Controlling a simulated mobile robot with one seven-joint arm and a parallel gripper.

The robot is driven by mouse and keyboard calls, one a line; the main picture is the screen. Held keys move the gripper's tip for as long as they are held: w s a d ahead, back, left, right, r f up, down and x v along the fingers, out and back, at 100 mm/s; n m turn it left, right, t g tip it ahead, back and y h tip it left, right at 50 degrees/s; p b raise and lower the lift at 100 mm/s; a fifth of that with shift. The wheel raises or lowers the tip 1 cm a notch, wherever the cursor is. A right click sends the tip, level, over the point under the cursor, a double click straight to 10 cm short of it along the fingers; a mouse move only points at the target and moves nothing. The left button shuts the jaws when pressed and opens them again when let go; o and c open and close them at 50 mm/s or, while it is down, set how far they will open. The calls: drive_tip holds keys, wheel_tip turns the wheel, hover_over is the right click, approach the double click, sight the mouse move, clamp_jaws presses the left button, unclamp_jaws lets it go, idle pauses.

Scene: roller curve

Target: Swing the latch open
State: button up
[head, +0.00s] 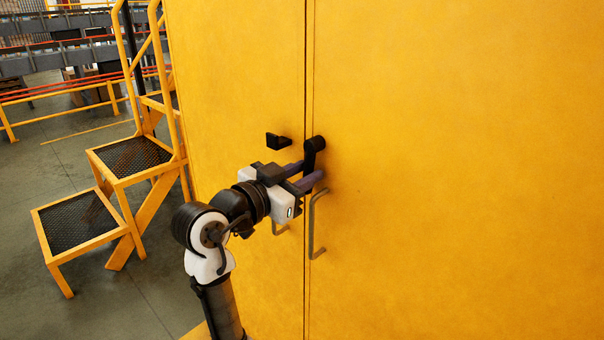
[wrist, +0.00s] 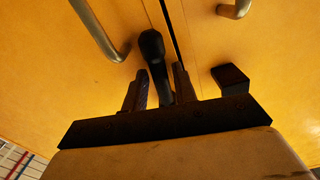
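The black latch (head: 310,158) sits at the seam of the tall yellow double doors. Its round pivot is on the right door, and its arm hangs down. The latch also shows in the wrist view (wrist: 154,58), its lower end between my fingers. My gripper (head: 306,174) is at the latch from the lower left, with one finger on each side of the arm. In the wrist view my gripper (wrist: 160,84) has its fingers apart, with narrow gaps beside the latch. Contact is hard to tell. A black catch block (head: 278,140) is on the left door, apart from the latch.
A grey bar handle (head: 316,225) stands on the right door just below my gripper. A second handle (head: 281,230) is partly hidden behind my gripper. Yellow steps (head: 125,160) stand at the left. The right door (head: 450,170) is otherwise bare.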

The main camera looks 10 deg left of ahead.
drive_tip(key=shift+o, duration=1)
drive_tip(key=b+v, duration=0.4)
drive_tip(key=v, duration=0.9)
drive_tip(key=shift+s+a, duration=0.25)
drive_tip(key=shift+s, duration=0.1)
